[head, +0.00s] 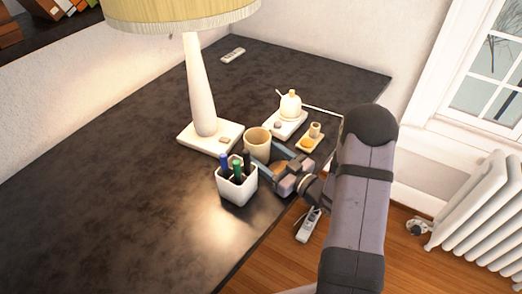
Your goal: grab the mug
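The mug (257,140) is a plain beige cup standing upright on the dark table, just behind the pen holder. My gripper (264,158) reaches in from the right at table height. Its two fingers are spread apart and point at the mug, one on its right side and one toward its near left side. The lower part of the mug is partly hidden by the fingers and the pen holder. I cannot tell whether the fingers touch it. No handle shows clearly.
A white pen holder (237,187) with several pens stands close in front of the mug. A lamp (203,90) stands behind left. A tray with a white pot (290,106) and a small tray (308,145) are behind right. A remote (233,55) lies farther back. The table's left is clear.

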